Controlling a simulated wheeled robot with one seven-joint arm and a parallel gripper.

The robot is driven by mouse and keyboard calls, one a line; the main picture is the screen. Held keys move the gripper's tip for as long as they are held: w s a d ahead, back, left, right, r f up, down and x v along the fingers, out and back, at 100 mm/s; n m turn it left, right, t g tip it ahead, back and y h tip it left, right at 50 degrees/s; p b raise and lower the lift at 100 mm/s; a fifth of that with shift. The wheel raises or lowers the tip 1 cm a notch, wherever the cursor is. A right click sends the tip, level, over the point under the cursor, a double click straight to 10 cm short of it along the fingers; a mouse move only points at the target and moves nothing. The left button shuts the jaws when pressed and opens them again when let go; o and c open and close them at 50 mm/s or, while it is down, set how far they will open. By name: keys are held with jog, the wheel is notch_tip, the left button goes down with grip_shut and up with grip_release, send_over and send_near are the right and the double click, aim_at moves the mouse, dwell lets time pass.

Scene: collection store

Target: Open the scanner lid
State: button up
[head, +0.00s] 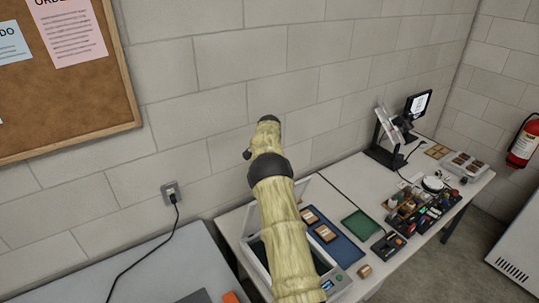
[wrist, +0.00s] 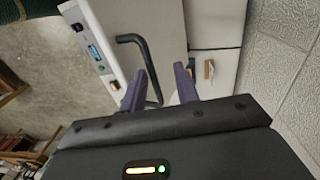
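The scanner (head: 252,268) sits at the near left end of the table, largely hidden behind my arm in the head view. A pale lid panel (head: 316,194) appears to stand raised at its back, with dark bed showing in front; its exact angle is unclear. In the wrist view, the scanner's control strip (wrist: 95,50) has a small display and a green button. A black curved handle (wrist: 132,39) runs down beside my left-hand finger. My gripper (wrist: 160,88) has its two purple fingers apart. Its contact with the handle is unclear. The head view hides the fingers.
A blue tray (head: 345,249) with brown-framed cards, a green mat (head: 361,224) and a tray of small items (head: 412,212) lie to the right. A stand (head: 385,150) is farther back. A grey surface (head: 150,275) adjoins at left. The block wall is close behind.

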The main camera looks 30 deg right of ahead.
notch_tip(320, 180, up, 15)
jog(key=w+p, duration=0.1)
jog(key=p, duration=0.6)
jog(key=shift+a+r, duration=0.2)
jog(key=shift+a, duration=0.2)
jog(key=shift+w, duration=0.1)
